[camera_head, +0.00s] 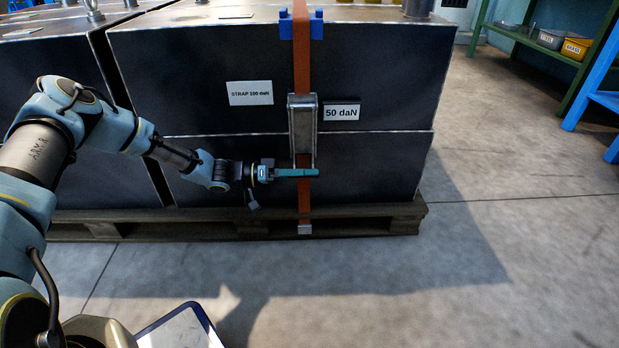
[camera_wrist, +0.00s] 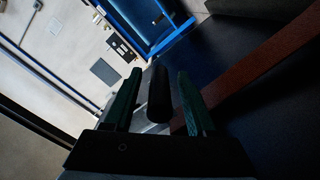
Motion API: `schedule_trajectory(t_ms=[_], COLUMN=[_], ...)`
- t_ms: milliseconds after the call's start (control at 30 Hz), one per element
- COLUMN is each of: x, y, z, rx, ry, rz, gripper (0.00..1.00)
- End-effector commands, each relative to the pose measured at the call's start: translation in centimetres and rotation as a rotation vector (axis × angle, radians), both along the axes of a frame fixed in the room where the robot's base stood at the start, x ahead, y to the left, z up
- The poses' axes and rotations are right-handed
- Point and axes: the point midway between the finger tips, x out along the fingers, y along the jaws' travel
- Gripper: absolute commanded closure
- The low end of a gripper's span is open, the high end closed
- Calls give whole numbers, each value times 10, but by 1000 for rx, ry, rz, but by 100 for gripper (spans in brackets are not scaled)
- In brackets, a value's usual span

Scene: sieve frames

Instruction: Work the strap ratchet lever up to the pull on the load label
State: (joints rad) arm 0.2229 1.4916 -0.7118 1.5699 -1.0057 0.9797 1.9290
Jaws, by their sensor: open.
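The orange strap (camera_head: 302,75) runs down the front of the dark crates and also crosses the right of the wrist view (camera_wrist: 270,62). The grey metal ratchet (camera_head: 303,118) sits on it, with its lever hanging down. A white label reading "STRAP 100 daN" (camera_head: 250,93) is left of the strap; a smaller label reading "50 daN" (camera_head: 341,112) is right of the ratchet. My gripper (camera_head: 304,173) is at the lever's lower end. In the wrist view, the dark round lever grip (camera_wrist: 159,94) lies between my open fingers, with gaps visible on both sides.
The crates (camera_head: 400,80) stand on a wooden pallet (camera_head: 385,221). A blue corner guard (camera_head: 286,25) holds the strap at the top edge. Open concrete floor (camera_head: 510,240) lies to the right, with green shelving (camera_head: 585,75) and bins behind it.

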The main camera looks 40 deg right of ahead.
Motion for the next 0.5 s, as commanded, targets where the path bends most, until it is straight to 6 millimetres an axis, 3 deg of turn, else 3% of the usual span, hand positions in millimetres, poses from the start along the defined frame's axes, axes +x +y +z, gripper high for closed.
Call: schedule_trajectory(t_ms=[367,500], x=[-5,-5], y=[-6,-6], z=[0,0], rx=[1,1], ry=[0,0], rz=[1,1], gripper=[44,57])
